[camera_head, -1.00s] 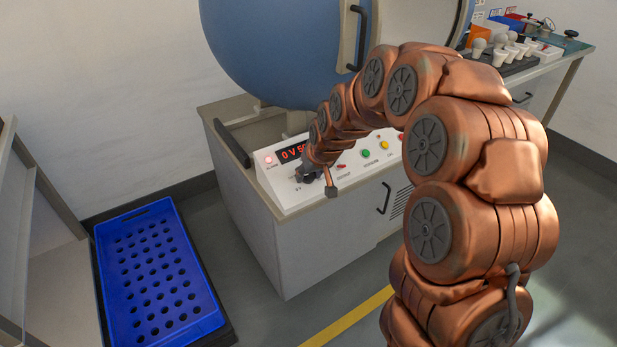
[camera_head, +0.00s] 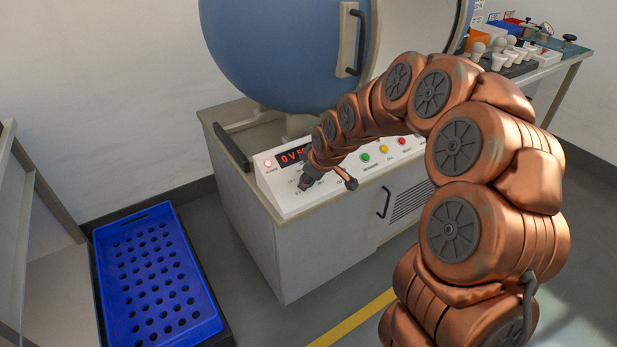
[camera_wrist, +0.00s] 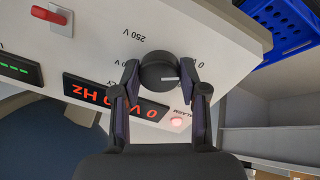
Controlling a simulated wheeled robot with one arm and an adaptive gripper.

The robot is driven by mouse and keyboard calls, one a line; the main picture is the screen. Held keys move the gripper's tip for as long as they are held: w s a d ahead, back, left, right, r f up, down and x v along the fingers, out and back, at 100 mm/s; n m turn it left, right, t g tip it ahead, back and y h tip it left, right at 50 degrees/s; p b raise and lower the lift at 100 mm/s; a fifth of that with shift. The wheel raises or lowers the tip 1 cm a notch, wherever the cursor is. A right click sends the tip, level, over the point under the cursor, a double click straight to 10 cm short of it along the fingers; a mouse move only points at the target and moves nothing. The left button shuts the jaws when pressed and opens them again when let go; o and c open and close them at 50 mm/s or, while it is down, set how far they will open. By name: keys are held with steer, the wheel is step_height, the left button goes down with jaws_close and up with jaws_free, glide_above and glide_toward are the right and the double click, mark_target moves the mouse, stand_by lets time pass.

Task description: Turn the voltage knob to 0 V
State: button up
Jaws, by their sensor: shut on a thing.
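The dark round voltage knob (camera_wrist: 158,70) sits on the white sloped control panel, seen upside down in the wrist view. Its white pointer line faces right in that view, near the partly covered 0 V label; the 250 V label is farther off, at upper left. My gripper (camera_wrist: 161,76) is shut on the knob, one finger on each side. The red display (camera_wrist: 110,96) reads 0 V, with Hz beside it. The display also shows in the head view (camera_head: 291,156), partly hidden by my arm, which also covers much of the knob there.
Green, yellow and red buttons (camera_head: 384,149) lie right of my arm. The blue sphere (camera_head: 285,55) stands above the cabinet.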

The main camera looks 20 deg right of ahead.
steer(key=shift+s+f, duration=0.15)
steer(key=shift+f, duration=0.05)
steer(key=o, duration=1.1)
steer(key=shift+r, duration=0.1)
steer(key=shift+o, duration=0.2)
steer(key=shift+r, duration=0.15)
steer(key=shift+s+d+r, duration=0.1)
steer(key=shift+s+r, duration=0.1)
steer(key=shift+r, duration=0.3)
steer(key=v, duration=1)
steer(key=shift+s+r, duration=0.2)
steer(key=shift+r, duration=0.05)
